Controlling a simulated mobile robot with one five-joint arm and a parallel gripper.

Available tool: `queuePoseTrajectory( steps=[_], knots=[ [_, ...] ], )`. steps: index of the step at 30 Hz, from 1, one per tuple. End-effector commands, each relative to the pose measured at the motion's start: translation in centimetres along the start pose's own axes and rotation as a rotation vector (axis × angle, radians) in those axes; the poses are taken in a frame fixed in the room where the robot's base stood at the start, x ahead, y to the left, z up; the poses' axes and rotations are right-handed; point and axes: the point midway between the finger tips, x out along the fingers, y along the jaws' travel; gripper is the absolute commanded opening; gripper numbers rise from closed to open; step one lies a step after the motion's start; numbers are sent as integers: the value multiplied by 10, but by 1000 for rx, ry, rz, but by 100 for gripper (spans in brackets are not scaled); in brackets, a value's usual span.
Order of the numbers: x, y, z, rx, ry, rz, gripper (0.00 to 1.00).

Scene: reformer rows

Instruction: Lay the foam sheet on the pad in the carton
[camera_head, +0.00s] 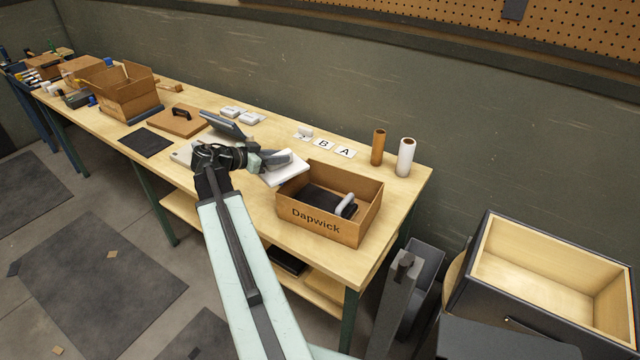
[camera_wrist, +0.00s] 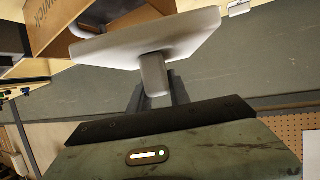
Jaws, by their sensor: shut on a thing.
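The white foam sheet (camera_head: 288,170) is held by my gripper (camera_head: 262,160) just left of the open cardboard carton (camera_head: 318,224), marked "Dapwick". In the wrist view the foam sheet (camera_wrist: 190,32) is a flat slab with a short grey post, and the fingers (camera_wrist: 157,92) are closed on that post. The sheet is in the air near the carton's left wall; the exact gap cannot be told. A dark pad (camera_head: 318,197) lies in the carton, partly hidden by its walls. A pale rounded handle-like piece (camera_head: 346,204) stands at the pad's right side.
Lettered cards (camera_head: 324,144) lie behind. A grey tilted screen-like device (camera_head: 222,125) stands behind my wrist. A black mat (camera_head: 146,142) and another carton (camera_head: 122,97) are farther left.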

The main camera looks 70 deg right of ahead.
Motion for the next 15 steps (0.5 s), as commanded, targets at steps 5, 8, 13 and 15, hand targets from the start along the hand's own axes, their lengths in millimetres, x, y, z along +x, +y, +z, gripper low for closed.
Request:
queuePoseTrajectory(
  steps=[5,8,13,15],
  knots=[
    [49,28,-13,2,0,3,0],
    [70,39,-19,1,0,2,0],
    [86,46,-25,-1,-1,-1,0],
    [86,46,-25,-1,-1,-2,0]
  ],
)
